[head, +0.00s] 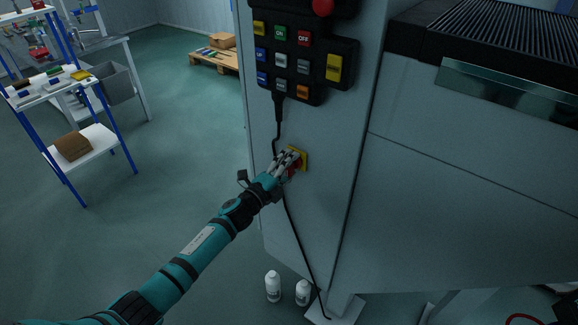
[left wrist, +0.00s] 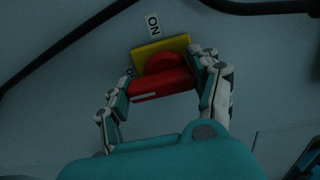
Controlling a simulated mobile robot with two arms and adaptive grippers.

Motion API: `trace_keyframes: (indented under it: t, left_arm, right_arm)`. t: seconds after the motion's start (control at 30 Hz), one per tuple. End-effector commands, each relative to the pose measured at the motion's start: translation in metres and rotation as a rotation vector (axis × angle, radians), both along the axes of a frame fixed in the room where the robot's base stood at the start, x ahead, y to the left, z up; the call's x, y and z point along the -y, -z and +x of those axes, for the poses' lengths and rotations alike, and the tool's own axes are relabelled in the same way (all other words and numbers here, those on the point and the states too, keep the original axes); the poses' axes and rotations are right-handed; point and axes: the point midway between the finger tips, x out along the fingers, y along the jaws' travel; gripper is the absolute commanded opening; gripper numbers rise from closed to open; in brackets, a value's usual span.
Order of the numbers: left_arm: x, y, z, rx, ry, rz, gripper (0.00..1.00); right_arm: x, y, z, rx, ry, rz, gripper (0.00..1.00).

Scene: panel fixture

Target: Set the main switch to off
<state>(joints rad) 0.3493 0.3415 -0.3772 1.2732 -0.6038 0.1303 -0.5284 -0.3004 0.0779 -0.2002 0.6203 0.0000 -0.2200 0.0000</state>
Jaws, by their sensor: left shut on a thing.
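The main switch is a red rotary handle (left wrist: 162,84) on a yellow square plate (left wrist: 160,50), fixed to the side of a grey cabinet. The yellow plate also shows in the head view (head: 303,158), with the red handle partly hidden by my fingers. My left gripper (head: 289,161) is shut on the red handle, one finger on each side of it in the left wrist view (left wrist: 165,78). An "ON" label (left wrist: 153,24) sits above the plate. A second label at the plate's left (left wrist: 130,72) is mostly hidden. My right gripper is not in view.
A black button panel (head: 303,50) with a red knob hangs above the switch. Its black cable (head: 277,135) runs down close by my left gripper. Two white bottles (head: 273,286) stand on the floor below. A blue-framed rack (head: 85,140) stands at the left, with open floor between.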

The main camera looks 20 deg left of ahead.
Motion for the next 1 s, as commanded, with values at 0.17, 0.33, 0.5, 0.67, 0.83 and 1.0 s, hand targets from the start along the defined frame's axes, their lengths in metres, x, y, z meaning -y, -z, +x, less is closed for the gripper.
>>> trace_keyframes:
  t: [0.17, 0.33, 0.5, 0.67, 0.83, 1.0]
  left_arm:
    - [0.0, 0.002, -0.001, -0.007, 0.0, -0.009, 0.31]
    - [0.0, 0.002, -0.001, -0.007, 0.0, -0.01, 0.31]
    - [0.0, 0.002, -0.001, -0.006, 0.0, -0.008, 0.81]
    - [0.0, 0.001, 0.0, -0.004, 0.0, -0.007, 0.87]
    - [0.0, 0.001, -0.001, -0.003, 0.0, -0.006, 0.87]
    - [-0.006, 0.002, -0.018, -0.005, 0.0, -0.004, 0.87]
  right_arm:
    - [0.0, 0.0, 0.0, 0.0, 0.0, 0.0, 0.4]
    - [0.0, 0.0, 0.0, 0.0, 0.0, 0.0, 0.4]
    - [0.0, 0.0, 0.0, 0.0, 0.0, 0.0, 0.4]
    - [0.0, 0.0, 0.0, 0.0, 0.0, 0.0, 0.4]
    - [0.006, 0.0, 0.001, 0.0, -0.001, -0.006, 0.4]
    - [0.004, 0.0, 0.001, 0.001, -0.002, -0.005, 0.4]
